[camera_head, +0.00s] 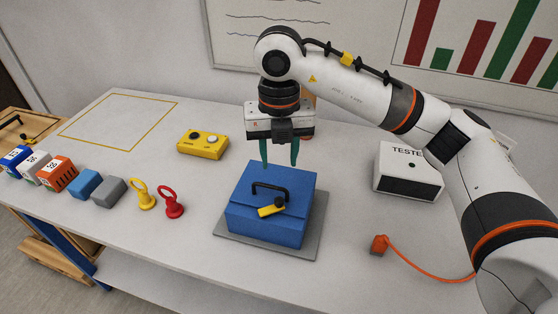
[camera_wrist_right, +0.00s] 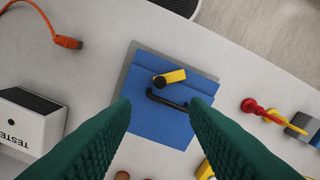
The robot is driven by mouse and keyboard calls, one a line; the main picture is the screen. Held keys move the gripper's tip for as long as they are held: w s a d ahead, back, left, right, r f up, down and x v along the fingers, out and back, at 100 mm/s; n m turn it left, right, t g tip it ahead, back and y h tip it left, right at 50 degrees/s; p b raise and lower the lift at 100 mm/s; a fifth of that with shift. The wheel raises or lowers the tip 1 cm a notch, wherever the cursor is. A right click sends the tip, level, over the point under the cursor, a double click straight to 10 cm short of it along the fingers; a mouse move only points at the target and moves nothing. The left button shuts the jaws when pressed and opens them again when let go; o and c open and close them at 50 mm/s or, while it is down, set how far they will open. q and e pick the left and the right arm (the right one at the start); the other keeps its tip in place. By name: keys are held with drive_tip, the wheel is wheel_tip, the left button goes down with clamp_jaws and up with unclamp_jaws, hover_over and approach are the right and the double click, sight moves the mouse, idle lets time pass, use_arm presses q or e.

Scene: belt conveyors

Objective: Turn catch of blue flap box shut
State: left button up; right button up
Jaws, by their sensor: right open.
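The blue flap box (camera_head: 266,222) stands on a grey plate (camera_head: 314,242) on the table, with its lid down. A black handle (camera_head: 270,189) sits on the lid. The yellow catch (camera_head: 271,210) with a black knob lies near the box's front edge. The catch also shows in the right wrist view (camera_wrist_right: 170,77), beside the black handle (camera_wrist_right: 166,100). My right gripper (camera_head: 280,164) is open and empty above the rear part of the box, fingers pointing down. In the right wrist view its green fingers (camera_wrist_right: 160,112) frame the box (camera_wrist_right: 150,130). My left gripper is not in view.
A yellow button box (camera_head: 203,144) stands behind left. A white tester (camera_head: 408,174) and an orange cable plug (camera_head: 380,245) are right. The table between box and tester is clear.

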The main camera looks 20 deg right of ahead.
sight(279, 199)
wheel_tip(279, 199, down, 12)
drive_tip(key=m+p, duration=0.6)
drive_tip(key=p, duration=0.2)
idle(0.3)
drive_tip(key=shift+c, duration=0.5)
